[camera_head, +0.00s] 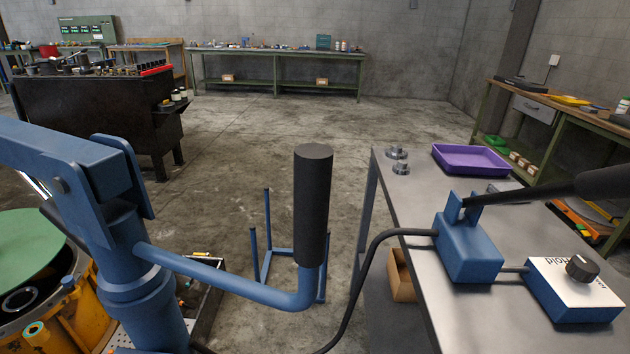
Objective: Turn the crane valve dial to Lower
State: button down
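The crane valve dial (580,268) is a dark round knob on a white plate atop a blue box (572,303). The box sits on the metal table at lower right. The word "Hold" is printed on the plate beside the dial, and another label at its right is too small to read. I cannot tell which label the dial points to. A blue pump unit (468,256) with a dark lever (560,190) stands left of the box, joined to it by a short pipe. My gripper does not show in this view.
A blue crane arm (60,160) and a bent blue pipe with a black grip (313,200) stand in the left and centre foreground. A black hose (362,285) runs to the pump. A purple tray (470,159) lies at the table's far end. Open concrete floor lies beyond.

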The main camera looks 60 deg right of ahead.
aim_at(581, 269)
jog(key=k+z, duration=0.15)
jog(key=z, duration=0.95)
jog(key=k+l+z, duration=0.25)
jog(key=k, duration=0.15)
jog(key=k+l+z, duration=0.25)
jog(key=k, duration=0.1)
